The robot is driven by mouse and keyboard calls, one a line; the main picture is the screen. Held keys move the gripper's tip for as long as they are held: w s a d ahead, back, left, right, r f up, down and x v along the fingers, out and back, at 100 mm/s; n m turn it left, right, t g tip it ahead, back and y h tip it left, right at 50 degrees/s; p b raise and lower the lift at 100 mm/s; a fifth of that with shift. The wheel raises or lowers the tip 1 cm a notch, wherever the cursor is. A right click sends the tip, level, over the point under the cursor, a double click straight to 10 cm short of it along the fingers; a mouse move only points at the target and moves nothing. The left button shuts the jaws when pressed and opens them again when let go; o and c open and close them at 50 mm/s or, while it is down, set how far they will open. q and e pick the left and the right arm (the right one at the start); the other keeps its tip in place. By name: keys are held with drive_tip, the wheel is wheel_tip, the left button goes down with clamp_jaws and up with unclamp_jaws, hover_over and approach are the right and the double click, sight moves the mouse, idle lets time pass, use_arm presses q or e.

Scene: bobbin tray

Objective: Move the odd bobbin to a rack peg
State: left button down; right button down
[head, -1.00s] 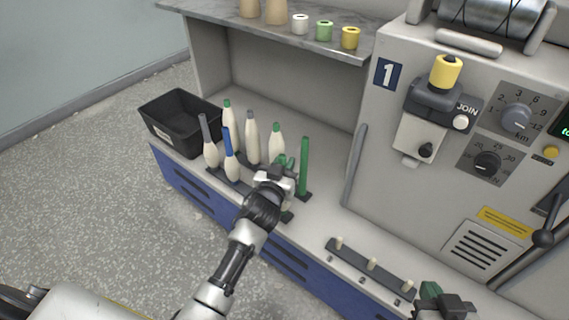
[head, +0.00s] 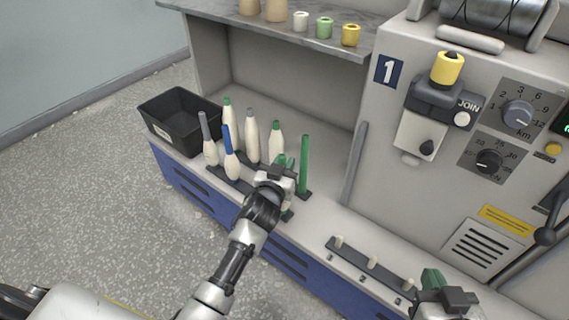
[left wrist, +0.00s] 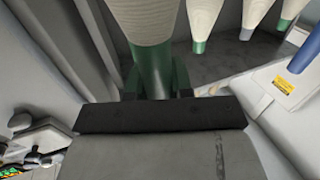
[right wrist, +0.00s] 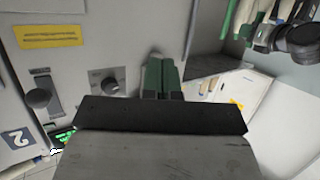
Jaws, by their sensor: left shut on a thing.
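Several cream bobbins stand on the machine ledge, among them a blue-topped bobbin (head: 229,150), a grey-topped bobbin (head: 252,135) and a green-topped bobbin (head: 276,139). A thin bare green tube (head: 304,165) stands to their right. My left gripper (head: 281,168) is at the row's right end. In the left wrist view its dark fingers are shut on the green end of a cream bobbin (left wrist: 152,62); in the head view the gripper mostly hides it. The rack (head: 355,262) has three bare cream pegs. My right gripper (head: 431,281) is shut and empty right of the rack (right wrist: 161,78).
A black bin (head: 180,118) stands left of the bobbins. A shelf (head: 290,38) with several cones and small spools is above. The machine panel (head: 440,170) rises behind the rack. The ledge between the tube and rack is clear.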

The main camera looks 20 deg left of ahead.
use_arm(q)
drive_tip(key=shift+f, duration=0.25)
use_arm(e)
drive_tip(key=shift+w+a+r+t, duration=0.15)
drive_tip(key=shift+r+t, duration=0.2)
drive_tip(key=shift+t, duration=0.05)
use_arm(q)
drive_tip(key=c, duration=1.3)
unclamp_jaws()
use_arm(e)
drive_tip(key=shift+r, duration=0.1)
